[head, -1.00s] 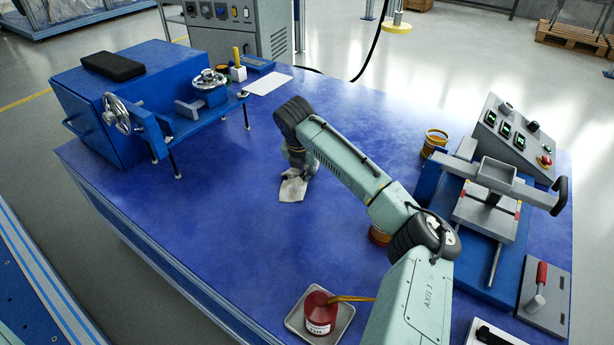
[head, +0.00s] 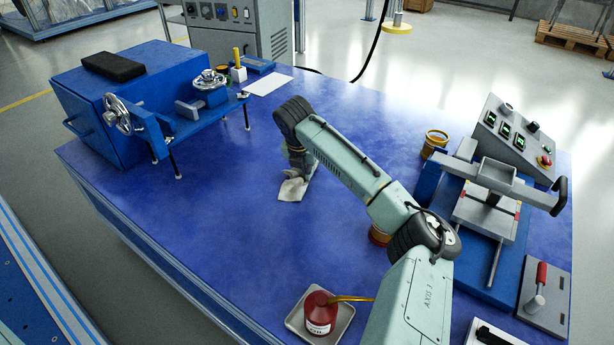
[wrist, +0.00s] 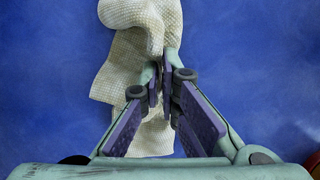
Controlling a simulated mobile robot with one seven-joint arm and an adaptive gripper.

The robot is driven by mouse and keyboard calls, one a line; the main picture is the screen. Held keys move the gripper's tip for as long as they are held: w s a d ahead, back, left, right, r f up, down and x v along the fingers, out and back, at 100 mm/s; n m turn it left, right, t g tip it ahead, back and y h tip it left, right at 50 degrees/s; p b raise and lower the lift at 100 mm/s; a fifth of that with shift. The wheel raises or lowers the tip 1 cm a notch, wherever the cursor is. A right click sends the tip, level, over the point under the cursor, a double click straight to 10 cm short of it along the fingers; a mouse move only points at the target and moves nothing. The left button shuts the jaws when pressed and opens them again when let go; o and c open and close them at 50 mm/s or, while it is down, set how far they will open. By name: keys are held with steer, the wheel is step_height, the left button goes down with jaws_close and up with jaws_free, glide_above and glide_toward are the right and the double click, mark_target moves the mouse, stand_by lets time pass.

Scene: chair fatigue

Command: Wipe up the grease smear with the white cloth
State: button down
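The white cloth (head: 291,190) lies crumpled on the blue bench top near its middle. In the wrist view the cloth (wrist: 125,70) has a waffle texture and bunches up between and beyond the fingertips. My gripper (wrist: 164,78) points down at the bench with its fingers drawn together on a fold of the cloth. In the head view my gripper (head: 298,172) is partly hidden by my arm. I cannot make out a grease smear in either view; it may be under the cloth or arm.
A blue machine with handwheels (head: 140,105) stands at the left, a press fixture (head: 485,205) at the right. Bench top left of the cloth is clear.

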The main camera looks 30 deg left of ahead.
steer(key=shift+d+f, duration=0.15)
steer(key=shift+f, duration=0.25)
step_height(320, 180, up, 12)
steer(key=p, duration=1.1)
steer(key=shift+r, duration=0.15)
